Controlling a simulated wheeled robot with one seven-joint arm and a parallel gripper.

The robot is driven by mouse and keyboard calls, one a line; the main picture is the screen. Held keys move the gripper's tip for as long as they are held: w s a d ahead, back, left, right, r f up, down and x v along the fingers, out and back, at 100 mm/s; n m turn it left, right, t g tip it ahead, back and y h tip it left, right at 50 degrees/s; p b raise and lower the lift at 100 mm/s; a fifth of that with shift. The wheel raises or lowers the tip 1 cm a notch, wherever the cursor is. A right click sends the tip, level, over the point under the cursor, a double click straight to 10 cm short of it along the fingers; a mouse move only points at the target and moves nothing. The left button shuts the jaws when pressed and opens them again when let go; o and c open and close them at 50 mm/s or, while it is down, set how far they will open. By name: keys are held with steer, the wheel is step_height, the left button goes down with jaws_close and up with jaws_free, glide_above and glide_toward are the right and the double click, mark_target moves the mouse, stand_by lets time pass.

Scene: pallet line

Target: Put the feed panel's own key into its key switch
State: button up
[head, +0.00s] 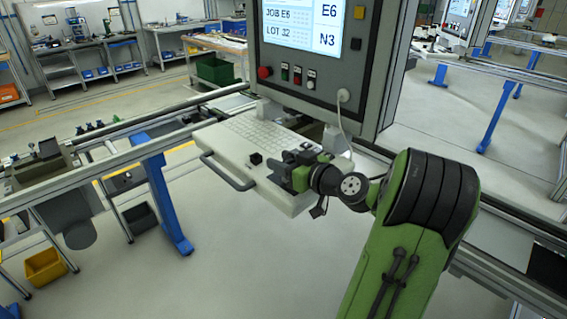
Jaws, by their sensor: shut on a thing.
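The grey feed panel (368,70) stands at the top middle with a lit screen reading JOB E6, LOT 32, E6 and N3. Below the screen are a red knob (264,72), small green and red buttons (291,74) and a round pale fitting (310,85). I cannot tell for sure which is the key switch. My gripper (274,168) is over the keyboard shelf, below and apart from these controls, shut on a small dark thing. A small black block (256,158) shows at its fingertips. I cannot make out a key's shape.
The white keyboard shelf (226,146) with a grey front handle (228,174) juts out under the panel. A white cable (345,122) hangs from the panel's right side. Conveyor rails (120,140) run behind. A yellow bin (45,266) stands at lower left.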

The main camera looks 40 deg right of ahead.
stand_by(0.3)
steer(key=o, duration=1.6)
steer(key=shift+s+d+r+b, duration=0.15)
steer(key=shift+s+b, duration=0.3)
steer(key=shift+s, duration=0.85)
steer(key=shift+s+a+r+b, duration=0.15)
steer(key=shift+s+b, duration=0.25)
steer(key=shift+s, duration=0.95)
steer(key=shift+s+d+r+b, duration=0.1)
steer(key=shift+s+r+b, duration=0.25)
steer(key=shift+s, duration=0.95)
steer(key=shift+f, duration=0.1)
